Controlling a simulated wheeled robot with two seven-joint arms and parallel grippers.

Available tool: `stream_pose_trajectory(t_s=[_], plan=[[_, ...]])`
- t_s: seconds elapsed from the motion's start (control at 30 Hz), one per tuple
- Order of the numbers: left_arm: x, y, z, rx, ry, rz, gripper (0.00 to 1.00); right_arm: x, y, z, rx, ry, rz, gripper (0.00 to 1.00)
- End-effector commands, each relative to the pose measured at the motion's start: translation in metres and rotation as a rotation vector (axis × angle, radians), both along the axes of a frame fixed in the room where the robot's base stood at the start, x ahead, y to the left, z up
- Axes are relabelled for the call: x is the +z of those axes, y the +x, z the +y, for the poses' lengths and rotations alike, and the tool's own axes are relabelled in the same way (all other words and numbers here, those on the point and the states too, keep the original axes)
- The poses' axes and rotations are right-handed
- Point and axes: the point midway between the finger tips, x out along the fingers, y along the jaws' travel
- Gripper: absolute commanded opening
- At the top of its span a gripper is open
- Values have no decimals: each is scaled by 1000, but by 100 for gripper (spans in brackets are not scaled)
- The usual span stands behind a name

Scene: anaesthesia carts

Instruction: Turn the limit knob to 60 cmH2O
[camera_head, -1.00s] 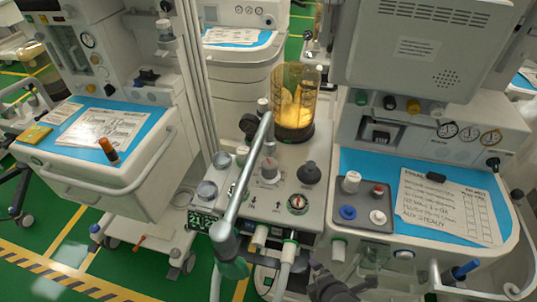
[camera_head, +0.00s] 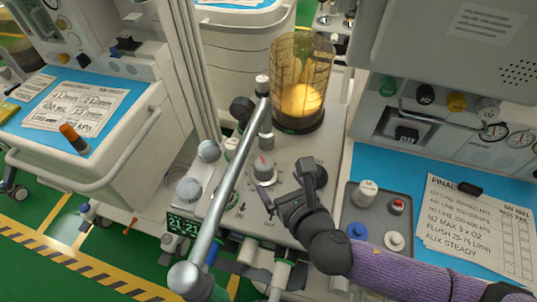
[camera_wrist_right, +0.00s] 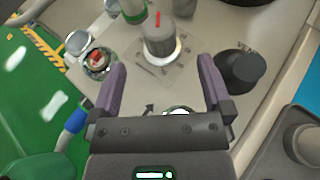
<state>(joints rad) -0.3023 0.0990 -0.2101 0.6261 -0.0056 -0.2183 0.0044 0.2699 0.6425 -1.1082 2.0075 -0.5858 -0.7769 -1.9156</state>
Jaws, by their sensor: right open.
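The limit knob is most likely the grey knob (camera_head: 264,170) with a red pointer mark, on a pale square scale plate on the light panel (camera_head: 290,150). It also shows in the right wrist view (camera_wrist_right: 158,42), its red mark pointing roughly to the top of that picture. The scale figures are too small to read. My right gripper (camera_head: 287,187) is open and empty, to the right of and nearer than this knob. In the right wrist view its fingers (camera_wrist_right: 162,78) stand apart, with the knob beyond the tips, not between them. My left gripper is not in view.
A grey metal tube (camera_head: 228,190) slants across the panel just left of the knob. A black knob (camera_wrist_right: 240,70) stands to its right. A clear canister (camera_head: 300,85) rises behind. A grey tray (camera_head: 378,215) with small caps lies to the right.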

Motion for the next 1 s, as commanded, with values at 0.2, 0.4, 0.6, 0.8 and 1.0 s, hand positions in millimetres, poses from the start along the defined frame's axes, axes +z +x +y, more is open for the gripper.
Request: stream_pose_trajectory(t_s=[0.2,0.4,0.6,0.8,1.0], plan=[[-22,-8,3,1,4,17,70,-23,43,19,-2,3,0,100],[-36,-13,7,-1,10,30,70,-35,72,32,-2,3,2,100],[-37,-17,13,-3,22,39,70,-35,79,34,-2,3,2,100],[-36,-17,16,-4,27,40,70,-34,79,34,-2,3,2,85],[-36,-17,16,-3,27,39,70,-35,79,34,-2,3,2,43]])
